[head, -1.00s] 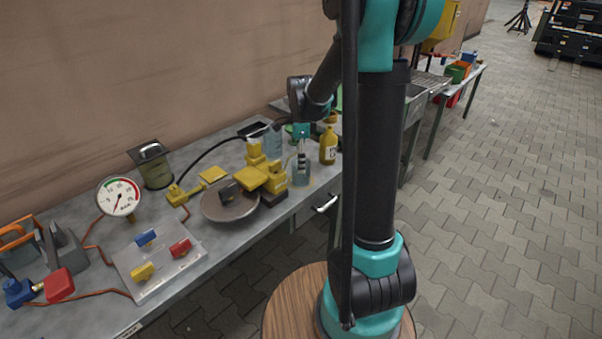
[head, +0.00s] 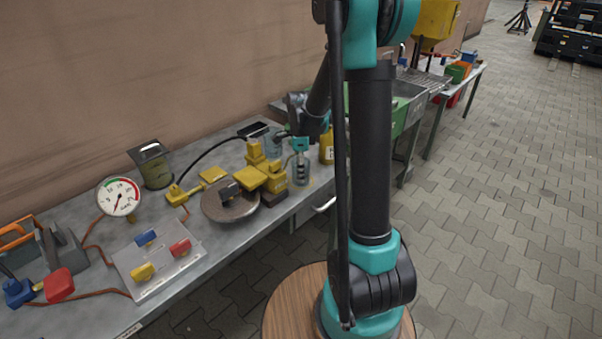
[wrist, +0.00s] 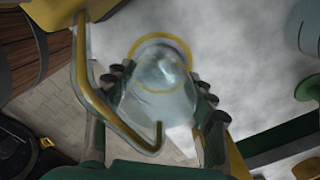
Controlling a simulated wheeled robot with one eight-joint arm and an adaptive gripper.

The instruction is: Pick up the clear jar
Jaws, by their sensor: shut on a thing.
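The clear jar (head: 301,178) stands near the front edge of the grey workbench, just right of the yellow blocks. My gripper (head: 301,168) points down at it from above. In the wrist view the jar (wrist: 158,92) is a see-through cylinder with a yellowish ring at its rim. The fingers of my gripper (wrist: 165,98) lie on both sides of the jar and are shut on it. I cannot tell any gap between the jar's base and the bench.
Yellow blocks (head: 272,178) and a round grey disc (head: 230,204) are close on the left. Another clear container (head: 273,143) stands behind, and a yellow bottle (head: 327,150) to the right, partly hidden by my arm. A gauge (head: 119,198) stands farther left.

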